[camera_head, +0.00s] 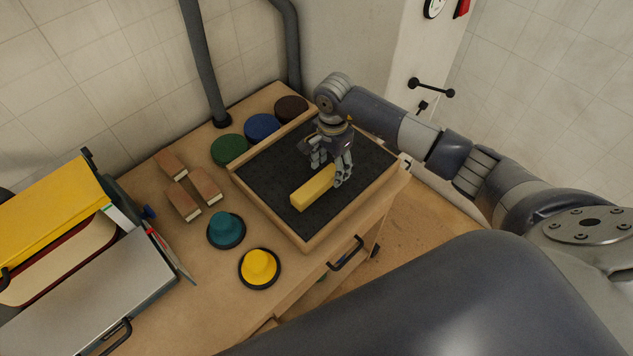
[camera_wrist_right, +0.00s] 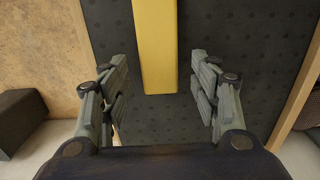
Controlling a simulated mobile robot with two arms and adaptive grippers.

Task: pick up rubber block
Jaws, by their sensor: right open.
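A yellow rubber block (camera_head: 313,187) lies on a black dotted mat in a wood-framed tray (camera_head: 268,191). In the right wrist view the yellow block (camera_wrist_right: 156,45) runs down from the top edge, between the lines of the two fingers. My right gripper (camera_head: 330,174) is above the block's far end, with its fingers pointing down. It also shows in the right wrist view (camera_wrist_right: 159,98), its fingers wide apart, with nothing held. I cannot tell whether a finger touches the block. My left gripper is not seen.
Left of the tray are several wooden blocks (camera_head: 183,202), a teal knob (camera_head: 226,229) and a yellow knob (camera_head: 259,267). Green (camera_head: 229,149), blue (camera_head: 262,127) and brown (camera_head: 291,109) discs lie behind it. A yellow and grey box (camera_head: 60,215) stands far left. The mat around the block is clear.

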